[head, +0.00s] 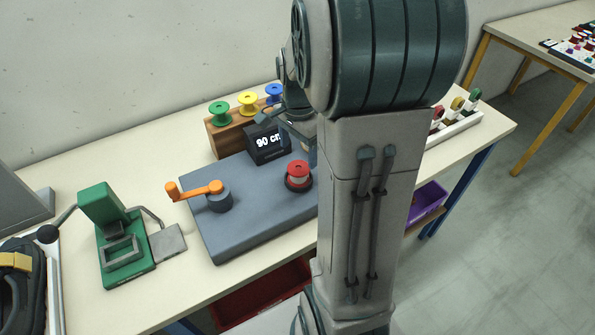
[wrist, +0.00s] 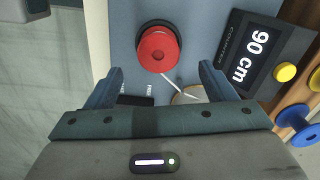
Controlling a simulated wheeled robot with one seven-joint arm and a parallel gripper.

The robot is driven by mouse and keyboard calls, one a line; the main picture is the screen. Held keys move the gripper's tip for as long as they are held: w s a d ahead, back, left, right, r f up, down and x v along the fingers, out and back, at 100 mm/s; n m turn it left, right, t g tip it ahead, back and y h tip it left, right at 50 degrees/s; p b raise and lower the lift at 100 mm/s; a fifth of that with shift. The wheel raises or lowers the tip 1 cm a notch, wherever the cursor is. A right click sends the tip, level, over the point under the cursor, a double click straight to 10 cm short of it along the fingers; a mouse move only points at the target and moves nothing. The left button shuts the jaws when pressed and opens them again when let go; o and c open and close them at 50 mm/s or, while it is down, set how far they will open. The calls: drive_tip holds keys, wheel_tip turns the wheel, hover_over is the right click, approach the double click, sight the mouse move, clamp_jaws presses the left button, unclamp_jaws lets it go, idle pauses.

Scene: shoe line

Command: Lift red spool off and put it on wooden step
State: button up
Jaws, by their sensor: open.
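The red spool (head: 298,172) sits upright on a dark round holder on the grey winding machine (head: 250,222). In the wrist view the red spool (wrist: 159,50) shows from above, with a white strand running from it towards a pale disc. My gripper (wrist: 160,80) is open and empty, and the spool lies just beyond its fingertips, not between them. In the head view my gripper (head: 300,125) is mostly hidden behind my arm. The wooden step (head: 228,138) stands behind the machine with a green spool (head: 220,112), a yellow spool (head: 248,102) and a blue spool (head: 274,93) on it.
An orange crank (head: 200,189) is on the machine's left. A green device (head: 120,240) stands further left. A white rack (head: 455,128) with spools is at the right. A red bin (head: 260,292) is below the table.

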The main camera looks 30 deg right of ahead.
sight(298, 167)
wheel_tip(298, 167, down, 7)
drive_tip(key=shift+s+f+p, duration=0.1)
drive_tip(key=shift+f+p, duration=0.05)
drive_tip(key=shift+p, duration=0.25)
drive_tip(key=c, duration=1.2)
